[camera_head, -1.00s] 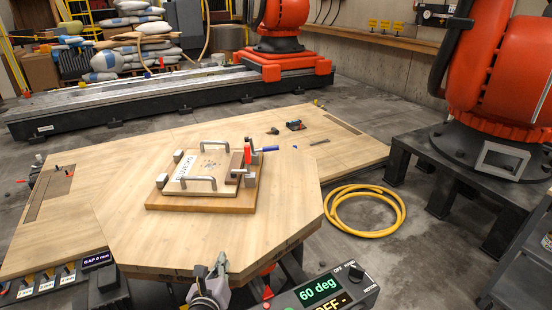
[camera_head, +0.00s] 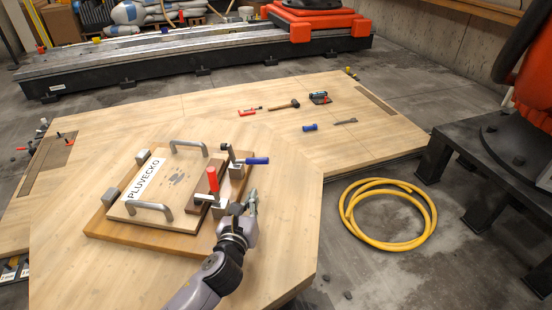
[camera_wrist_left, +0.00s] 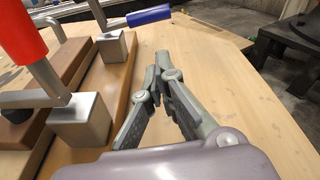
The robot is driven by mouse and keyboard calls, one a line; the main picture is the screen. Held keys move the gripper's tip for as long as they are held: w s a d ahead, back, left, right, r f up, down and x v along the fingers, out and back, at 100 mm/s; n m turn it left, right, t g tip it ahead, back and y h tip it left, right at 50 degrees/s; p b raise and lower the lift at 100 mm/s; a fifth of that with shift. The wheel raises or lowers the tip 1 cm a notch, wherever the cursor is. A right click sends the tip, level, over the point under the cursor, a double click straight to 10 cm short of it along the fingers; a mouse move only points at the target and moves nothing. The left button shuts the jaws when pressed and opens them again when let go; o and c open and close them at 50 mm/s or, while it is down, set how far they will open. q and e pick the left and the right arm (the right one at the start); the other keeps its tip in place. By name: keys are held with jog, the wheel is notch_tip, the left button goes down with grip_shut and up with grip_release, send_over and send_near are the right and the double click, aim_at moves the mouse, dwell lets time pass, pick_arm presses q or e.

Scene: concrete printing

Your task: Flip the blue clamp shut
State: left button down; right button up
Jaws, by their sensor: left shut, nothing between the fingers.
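The blue clamp's handle (camera_head: 257,161) sticks out flat to the right of its metal block, at the right edge of the wooden fixture board (camera_head: 110,230). The blue handle also shows at the top of the left wrist view (camera_wrist_left: 149,16). The red clamp's handle (camera_head: 212,180) stands upright nearer to me and shows in the left wrist view (camera_wrist_left: 20,30). My left gripper (camera_head: 245,203) is shut and empty, beside the fixture's right edge and nearer to me than the blue handle. In the left wrist view its fingertips (camera_wrist_left: 163,60) lie below the blue handle, apart from it.
A labelled plate with two grey handles (camera_head: 150,208) lies on the board. Farther back on the table are a hammer (camera_head: 285,104), a small blue item (camera_head: 310,127) and a wrench (camera_head: 345,122). A yellow hose (camera_head: 388,244) lies on the floor. The tabletop right of the fixture is clear.

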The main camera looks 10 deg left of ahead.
pick_arm(q)
jog(key=shift+w+r, duration=0.1)
jog(key=shift+w, duration=0.15)
jog(key=w, duration=0.2)
jog(key=shift+w+a, duration=0.15)
jog(key=shift+w, duration=0.2)
jog(key=w, duration=0.3)
jog(key=shift+w+f, duration=0.2)
jog(key=shift+f, duration=0.15)
jog(key=w, duration=0.3)
jog(key=shift+a+f, duration=0.15)
jog(key=shift+f, duration=0.1)
jog(key=shift+r, duration=0.3)
pick_arm(e)
jog(key=shift+g, duration=0.3)
jog(key=s, duration=0.5)
